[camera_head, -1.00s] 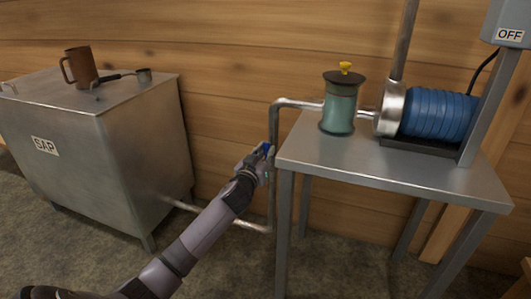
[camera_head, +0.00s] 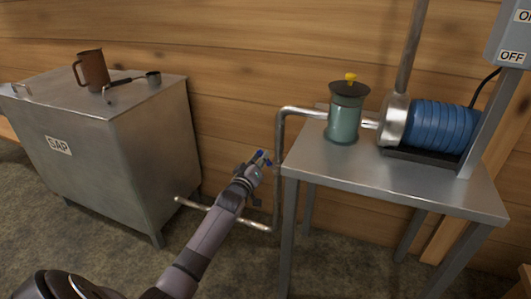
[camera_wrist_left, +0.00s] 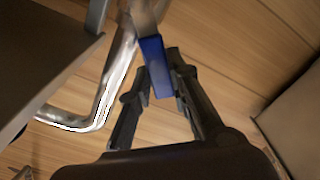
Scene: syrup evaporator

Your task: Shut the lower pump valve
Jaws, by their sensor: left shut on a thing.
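The lower pump valve has a blue handle (camera_head: 261,156) beside the upright pipe (camera_head: 279,165) left of the metal table. In the left wrist view, the blue lever (camera_wrist_left: 154,60) hangs from a metal stem by the bent pipe (camera_wrist_left: 108,95). My left gripper (camera_head: 258,163) is at the handle, left of the upright pipe. In the left wrist view, its two dark fingers (camera_wrist_left: 160,78) are closed around the lever's lower end. The valve body is partly hidden by the gripper in the head view. My right gripper is not in view.
The metal table (camera_head: 390,180) bears a green pump canister (camera_head: 343,118) and a blue ribbed motor (camera_head: 440,126). A SAP tank (camera_head: 120,160) stands left, with a brown mug (camera_head: 92,70) on top. A low pipe (camera_head: 190,203) crosses the gap between them.

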